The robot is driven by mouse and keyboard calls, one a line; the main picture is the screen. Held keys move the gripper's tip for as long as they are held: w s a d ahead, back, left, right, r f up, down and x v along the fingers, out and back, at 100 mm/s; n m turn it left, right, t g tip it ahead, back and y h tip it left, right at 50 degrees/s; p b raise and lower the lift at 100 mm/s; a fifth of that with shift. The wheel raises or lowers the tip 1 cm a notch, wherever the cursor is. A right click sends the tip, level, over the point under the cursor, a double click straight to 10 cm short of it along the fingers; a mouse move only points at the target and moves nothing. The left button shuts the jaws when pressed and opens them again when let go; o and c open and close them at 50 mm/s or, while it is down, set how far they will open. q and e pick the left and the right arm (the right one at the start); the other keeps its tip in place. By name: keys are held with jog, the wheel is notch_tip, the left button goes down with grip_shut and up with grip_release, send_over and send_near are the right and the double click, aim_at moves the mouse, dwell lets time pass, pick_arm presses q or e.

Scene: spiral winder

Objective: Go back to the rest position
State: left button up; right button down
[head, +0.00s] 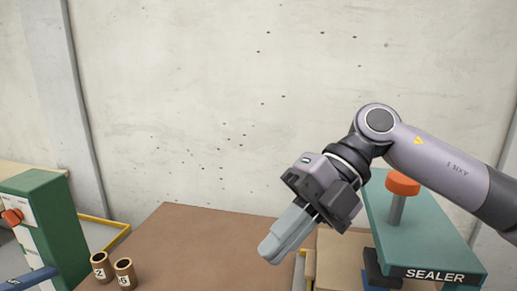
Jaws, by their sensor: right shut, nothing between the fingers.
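My right gripper (270,252) comes in from the right and hangs in the air above the right part of the brown table (190,240). Its pale grey fingers are closed together and hold nothing. It points down and to the left. My left gripper is not in view.
A green machine labelled SEALER (435,240), with an orange knob (402,184), stands at the right, beneath my right arm. Two brown numbered tubes, one here (101,267) and one here (125,274), stand at the lower left. A green cabinet (52,220) stands far left. The table's middle is clear.

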jog(key=a+m+g+y, duration=0.1)
jog(key=a+m+y, duration=0.4)
jog(key=y, duration=0.6)
jog(key=w+d+f+m+t+h, duration=0.3)
jog(key=d+f+m+t+h, duration=0.15)
jog(key=f+m+t, duration=0.7)
jog(key=w+d+f+m+t+h, duration=0.5)
jog(key=f+m+t, duration=0.4)
jog(key=m+t, duration=0.45)
jog(key=s+d+f+m+g+h, duration=0.3)
jog(key=s+d+f, duration=0.3)
jog(key=s+f, duration=0.3)
jog(key=s+d+f+m+g+h, duration=0.3)
jog(key=s+d+f+g+h, duration=0.2)
jog(key=f, duration=0.8)
jog(key=s+d, duration=0.2)
jog(key=s, duration=0.2)
jog(key=shift+f, duration=0.4)
